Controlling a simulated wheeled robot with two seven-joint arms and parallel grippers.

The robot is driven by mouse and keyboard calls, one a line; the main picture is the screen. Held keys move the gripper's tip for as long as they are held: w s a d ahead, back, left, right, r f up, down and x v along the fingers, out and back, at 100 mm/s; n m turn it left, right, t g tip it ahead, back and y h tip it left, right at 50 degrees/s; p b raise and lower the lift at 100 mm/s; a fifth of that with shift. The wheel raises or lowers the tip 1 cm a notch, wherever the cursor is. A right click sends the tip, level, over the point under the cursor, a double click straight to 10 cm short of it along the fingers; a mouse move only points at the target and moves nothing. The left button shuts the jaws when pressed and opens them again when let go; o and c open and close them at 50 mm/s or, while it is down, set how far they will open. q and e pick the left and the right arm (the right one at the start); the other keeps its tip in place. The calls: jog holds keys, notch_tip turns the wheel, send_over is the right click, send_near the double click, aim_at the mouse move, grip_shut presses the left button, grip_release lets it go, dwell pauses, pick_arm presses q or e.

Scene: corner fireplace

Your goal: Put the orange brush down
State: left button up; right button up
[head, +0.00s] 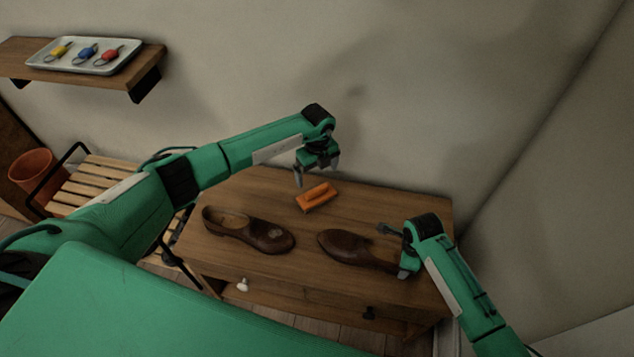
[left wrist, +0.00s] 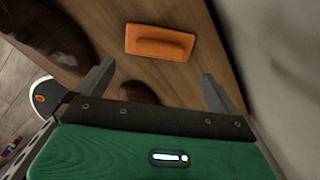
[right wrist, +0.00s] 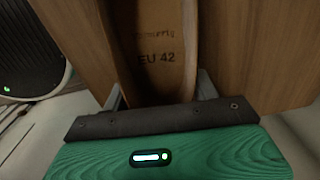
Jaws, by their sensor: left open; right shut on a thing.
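The orange brush (head: 317,197) lies on the wooden table top (head: 262,187), behind and between two brown shoes. It also shows in the left wrist view (left wrist: 160,42), flat on the wood and apart from my fingers. My left gripper (head: 316,176) is open and empty, just above and behind the brush; its two fingers also show in the left wrist view (left wrist: 155,90). My right gripper (head: 396,252) is shut on the heel end of the right shoe (head: 345,247). In the right wrist view the shoe's insole (right wrist: 160,45) reads "EU 42" between the fingers.
The left shoe (head: 248,231) lies on the table's left half. A wall shelf (head: 142,62) at upper left bears a tray (head: 45,66) with several coloured keys or tags. A slatted bench (head: 90,180) and an orange pot (head: 32,170) stand left. Walls close in behind and right.

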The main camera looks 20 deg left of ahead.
pick_arm(q)
jog(key=shift+r, duration=1.65)
pick_arm(e)
jog(key=shift+d+f, duration=0.1)
jog(key=o, duration=1.3)
jog(key=o, duration=0.3)
notch_tip(320, 180, up, 12)
jog(key=shift+s+r, duration=0.1)
jog(key=shift+s, duration=0.05)
